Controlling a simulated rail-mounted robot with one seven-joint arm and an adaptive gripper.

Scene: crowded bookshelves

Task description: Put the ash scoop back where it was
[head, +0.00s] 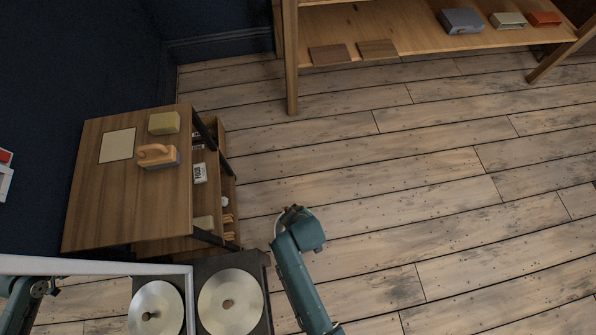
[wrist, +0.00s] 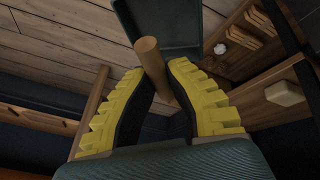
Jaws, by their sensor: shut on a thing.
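In the wrist view my gripper (wrist: 160,76) has its yellow, black-padded fingers closed on a round wooden handle (wrist: 149,50), which I take to be the ash scoop's. A dark green flat shape (wrist: 155,22) lies at the top of that view; I cannot tell whether it is the scoop's pan. In the head view my gripper (head: 290,214) is mostly hidden by my teal wrist, over the floor just right of the low wooden shelf unit (head: 120,215). The scoop is not clear there.
A pale sheet (head: 117,145), a yellowish block (head: 164,123) and an orange-handled brush (head: 158,156) lie on the unit's top. Its open side holds a white box (head: 200,173) and small items. A long shelf (head: 400,28) stands at the back. Floor to the right is clear.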

